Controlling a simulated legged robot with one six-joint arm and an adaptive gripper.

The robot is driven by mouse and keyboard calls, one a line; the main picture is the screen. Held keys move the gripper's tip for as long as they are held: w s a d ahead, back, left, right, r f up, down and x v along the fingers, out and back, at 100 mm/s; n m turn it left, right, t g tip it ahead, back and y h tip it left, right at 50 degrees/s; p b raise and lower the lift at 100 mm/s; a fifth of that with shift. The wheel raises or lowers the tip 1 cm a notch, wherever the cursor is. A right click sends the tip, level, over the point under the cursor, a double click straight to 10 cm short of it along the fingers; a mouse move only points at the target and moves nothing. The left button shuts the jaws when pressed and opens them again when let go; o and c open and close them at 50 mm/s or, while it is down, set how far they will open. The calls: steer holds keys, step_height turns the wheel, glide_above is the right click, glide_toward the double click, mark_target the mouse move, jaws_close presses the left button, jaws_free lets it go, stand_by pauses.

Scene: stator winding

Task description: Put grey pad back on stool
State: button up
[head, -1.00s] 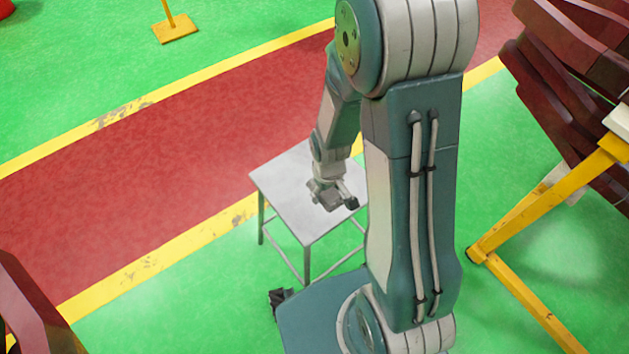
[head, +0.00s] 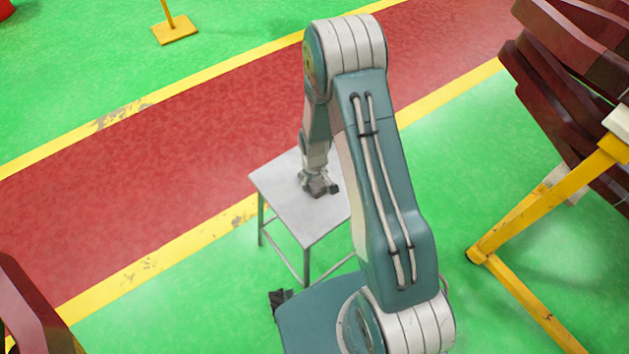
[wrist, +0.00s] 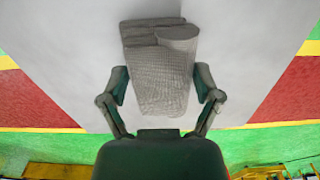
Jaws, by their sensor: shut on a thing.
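The stool (head: 285,207) is a pale grey square-topped metal stool with thin legs, standing on the green floor beside the red walkway. The grey pad (wrist: 160,85) is a textured, stepped grey piece between my fingers in the wrist view. My gripper (head: 319,190) is over the stool top, pointing down, near its middle. In the wrist view my gripper (wrist: 161,84) is shut on the pad, one finger on each side. The stool top (wrist: 55,40) fills the background behind the pad. I cannot tell whether the pad touches the stool. My arm hides the stool's right side.
A yellow frame (head: 555,190) with dark red stacked parts (head: 560,85) stands at the right. Another dark red part (head: 30,305) is at the lower left. A yellow post base (head: 175,28) stands at the back. The red walkway (head: 130,185) is clear.

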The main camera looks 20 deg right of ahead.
steer(key=shift+f, duration=0.2)
steer(key=o, duration=0.9)
steer(key=shift+r, duration=0.1)
step_height(320, 180, up, 12)
step_height(320, 180, up, 10)
steer(key=t, duration=0.1)
glide_above(315, 180)
steer(key=s, duration=0.1)
steer(key=s+r+m+t, duration=0.1)
steer(key=s+r, duration=0.5)
steer(key=s+r+m+t, duration=0.1)
steer(key=s+r+t, duration=0.1)
steer(key=s+r, duration=0.5)
steer(key=s+r+m+t, duration=0.1)
steer(key=s+r, duration=0.5)
steer(key=r, duration=0.1)
steer(key=shift+s+a+m+t, duration=0.15)
steer(key=shift+s+m+t, duration=0.15)
